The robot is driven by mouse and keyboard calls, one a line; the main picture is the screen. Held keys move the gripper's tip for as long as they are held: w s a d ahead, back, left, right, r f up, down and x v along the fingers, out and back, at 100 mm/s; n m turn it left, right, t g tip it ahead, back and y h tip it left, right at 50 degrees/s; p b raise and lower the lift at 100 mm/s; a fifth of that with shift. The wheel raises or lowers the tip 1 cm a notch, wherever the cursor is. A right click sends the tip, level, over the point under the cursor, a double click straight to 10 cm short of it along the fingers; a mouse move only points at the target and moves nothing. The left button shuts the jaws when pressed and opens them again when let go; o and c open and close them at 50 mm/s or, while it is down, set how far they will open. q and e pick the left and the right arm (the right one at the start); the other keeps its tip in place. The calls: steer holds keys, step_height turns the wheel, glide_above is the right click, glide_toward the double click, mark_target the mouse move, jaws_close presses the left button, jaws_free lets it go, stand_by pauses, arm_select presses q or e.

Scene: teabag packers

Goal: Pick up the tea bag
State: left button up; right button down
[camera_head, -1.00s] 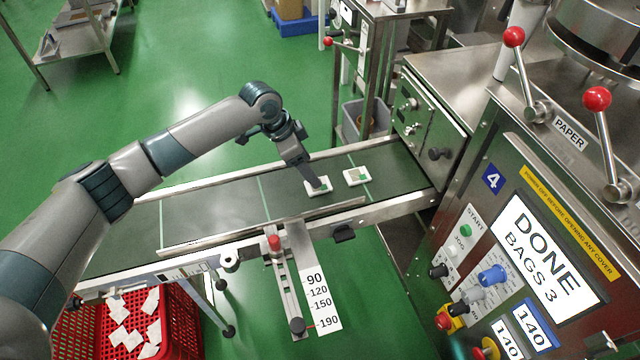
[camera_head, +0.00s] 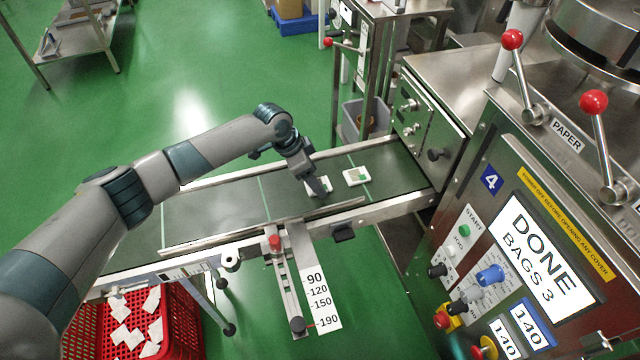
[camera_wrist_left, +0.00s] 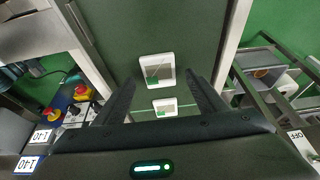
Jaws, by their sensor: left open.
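Two square white tea bags with green tags lie flat on the dark conveyor belt (camera_head: 215,207). The left one (camera_head: 312,186) is partly hidden by my left gripper (camera_head: 322,188); the other (camera_head: 357,177) lies to its right, in clear view. In the left wrist view, the nearer tea bag (camera_wrist_left: 158,70) appears between and just beyond the tips of the open, empty fingers (camera_wrist_left: 160,82). The farther tea bag (camera_wrist_left: 165,107) shows smaller below it. Whether the fingers touch the near bag cannot be told. My right gripper is not in view.
Metal rails (camera_head: 265,228) edge the belt. The packing machine (camera_head: 480,140), its screen reading "DONE BAGS 3", stands at the right end. A red crate (camera_head: 185,325) with several tea bags sits below the belt at lower left. The belt's left part is clear.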

arm_select(q)
steer(key=shift+w+d+f, duration=0.1)
steer(key=shift+d+f, duration=0.2)
steer(key=shift+f, duration=0.35)
steer(key=c, duration=1.2)
